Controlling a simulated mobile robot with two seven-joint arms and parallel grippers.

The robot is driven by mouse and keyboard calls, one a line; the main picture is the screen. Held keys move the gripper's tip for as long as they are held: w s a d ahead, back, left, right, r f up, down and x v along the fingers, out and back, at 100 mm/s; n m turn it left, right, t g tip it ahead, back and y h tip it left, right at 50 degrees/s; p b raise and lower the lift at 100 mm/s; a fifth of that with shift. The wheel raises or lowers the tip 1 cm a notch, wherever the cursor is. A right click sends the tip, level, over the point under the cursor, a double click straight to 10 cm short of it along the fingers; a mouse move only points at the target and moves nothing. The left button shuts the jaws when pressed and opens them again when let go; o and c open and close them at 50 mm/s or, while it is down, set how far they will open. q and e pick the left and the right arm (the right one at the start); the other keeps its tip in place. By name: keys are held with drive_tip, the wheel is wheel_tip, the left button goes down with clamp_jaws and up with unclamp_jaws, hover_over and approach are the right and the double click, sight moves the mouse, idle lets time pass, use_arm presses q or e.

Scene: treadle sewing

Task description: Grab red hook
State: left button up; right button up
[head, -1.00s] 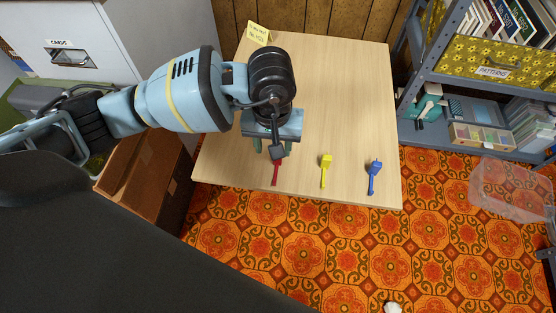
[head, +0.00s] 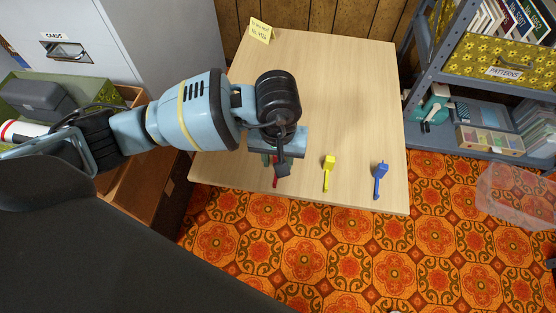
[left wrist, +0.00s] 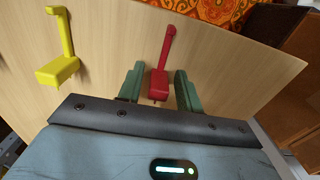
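The red hook (left wrist: 160,80) lies on the wooden table (head: 335,100), its block end between the two green fingers of my left gripper (left wrist: 158,89) in the left wrist view. Both fingers stand apart from the hook with a gap on each side, so the gripper is open around it. In the head view the red hook (head: 275,183) shows only as a small piece below my left gripper (head: 271,160); the wrist hides the rest. My right gripper is not in view.
A yellow hook (head: 329,173) and a blue hook (head: 380,179) lie to the right on the same table. A yellow note (head: 261,31) stands at the back left corner. A shelf (head: 470,85) is at the right. The middle of the table is clear.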

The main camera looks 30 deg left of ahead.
use_arm(q)
clamp_jaws()
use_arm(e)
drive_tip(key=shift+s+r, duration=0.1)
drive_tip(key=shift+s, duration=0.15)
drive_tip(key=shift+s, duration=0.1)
use_arm(q)
drive_tip(key=shift+r, duration=0.15)
